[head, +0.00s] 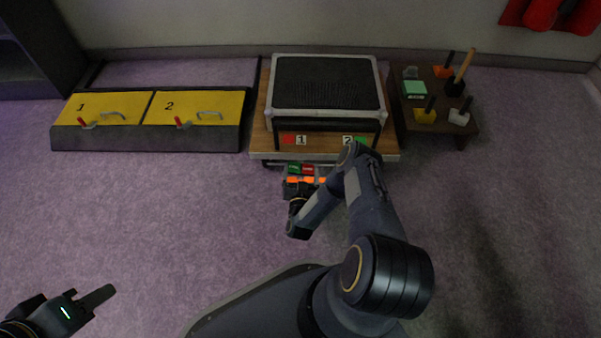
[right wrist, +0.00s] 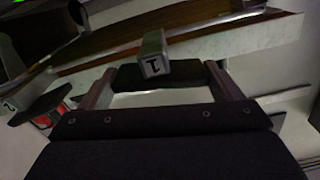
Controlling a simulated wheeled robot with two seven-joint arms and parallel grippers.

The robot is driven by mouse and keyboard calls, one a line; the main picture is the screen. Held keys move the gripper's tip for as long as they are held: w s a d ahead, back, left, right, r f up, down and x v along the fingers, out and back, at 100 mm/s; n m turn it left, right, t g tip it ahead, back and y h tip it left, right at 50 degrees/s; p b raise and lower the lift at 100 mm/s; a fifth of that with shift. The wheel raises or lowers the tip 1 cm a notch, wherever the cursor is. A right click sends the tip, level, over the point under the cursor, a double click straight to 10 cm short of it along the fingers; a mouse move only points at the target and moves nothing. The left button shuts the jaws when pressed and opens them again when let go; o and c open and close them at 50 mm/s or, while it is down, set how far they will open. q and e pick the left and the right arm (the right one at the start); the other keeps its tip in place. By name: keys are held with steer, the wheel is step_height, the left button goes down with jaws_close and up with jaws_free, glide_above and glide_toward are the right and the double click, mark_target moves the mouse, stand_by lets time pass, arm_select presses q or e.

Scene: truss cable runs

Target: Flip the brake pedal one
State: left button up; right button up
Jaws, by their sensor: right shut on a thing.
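The case's wheeled board (head: 392,156) has small pedals at its front edge. Brake pedal one (right wrist: 140,76) is a dark bar under a grey block with a "1" tag (right wrist: 152,66). My right gripper (head: 303,181) reaches the front edge of the board; in the right wrist view (right wrist: 160,84) its fingers stand on either side of this pedal and are shut on it. Another dark pedal (right wrist: 42,104) with a "2" tag (right wrist: 9,105) is to the left. My left gripper (head: 68,302) is at the lower left of the head view, empty, fingers apart.
A black case (head: 328,82) with labels 1 and 2 stands on the board. Yellow hatches (head: 103,108) marked 1 and 2 are at the left. A low dark table (head: 440,90) with several tools is at the right. The purple floor is clear.

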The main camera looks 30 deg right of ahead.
steer(key=o, duration=0.8)
steer(key=shift+s+a, duration=0.2)
steer(key=shift+s, duration=0.15)
steer(key=p+v, duration=0.3)
steer(key=v, duration=0.4)
steer(key=shift+a, duration=0.1)
